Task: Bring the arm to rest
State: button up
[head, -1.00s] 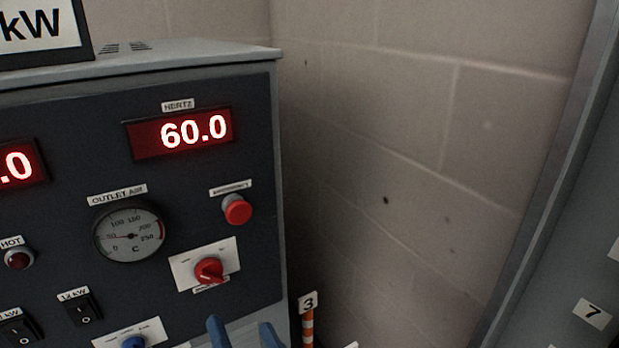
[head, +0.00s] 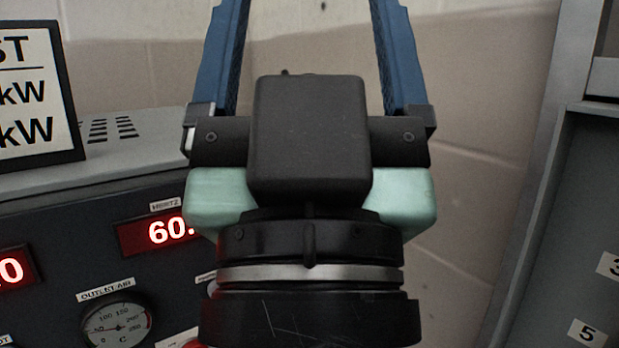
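My gripper (head: 308,12) is large and close in the middle of the head view, pointing up. Its two blue fingers stand wide apart, and I see only the wall between them. The fingertips run out of the top of the picture. The wrist below is black with a pale green body and a silver ring. It hides part of the control panel (head: 60,268) behind it.
The panel carries a red HERTZ display (head: 150,235) reading 60, partly covered, and a round outlet air gauge (head: 117,322). A framed kW sign (head: 38,85) stands on its top at left. A grey cabinet with numbered labels (head: 587,333) is at right.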

notch_tip(320, 180, up, 16)
jog(key=p, duration=1.4)
jog(key=shift+r, duration=0.1)
